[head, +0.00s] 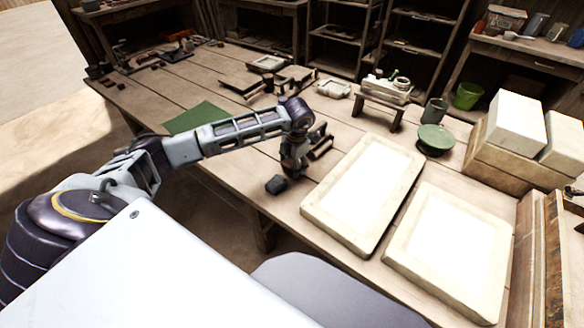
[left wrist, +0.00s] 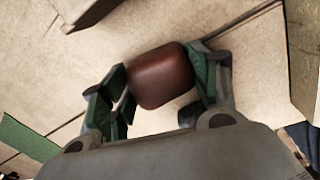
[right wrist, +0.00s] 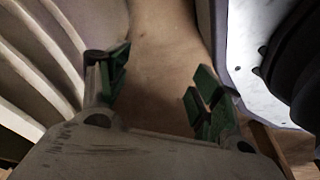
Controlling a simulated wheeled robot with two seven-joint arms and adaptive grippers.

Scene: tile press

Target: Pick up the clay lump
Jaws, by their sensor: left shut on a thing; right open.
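The clay lump (left wrist: 160,77) is a reddish-brown rounded block in the left wrist view. My left gripper (left wrist: 162,84) is shut on it, with green pads on either side. I cannot tell whether the lump touches the table under it. In the head view my left gripper (head: 292,162) points down near the front edge of the table, left of the large framed tile; the lump cannot be made out clearly there. My right gripper (right wrist: 163,72) is open and empty in the right wrist view, with bare brown floor between its fingers.
Two framed pale slabs (head: 316,204) (head: 408,250) lie on the wooden table (head: 240,172) to the right of my left gripper. A green sheet (head: 196,117) lies behind my left arm. A green round dish (head: 434,137), a small stand (head: 371,106) and white blocks (head: 515,122) stand farther right.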

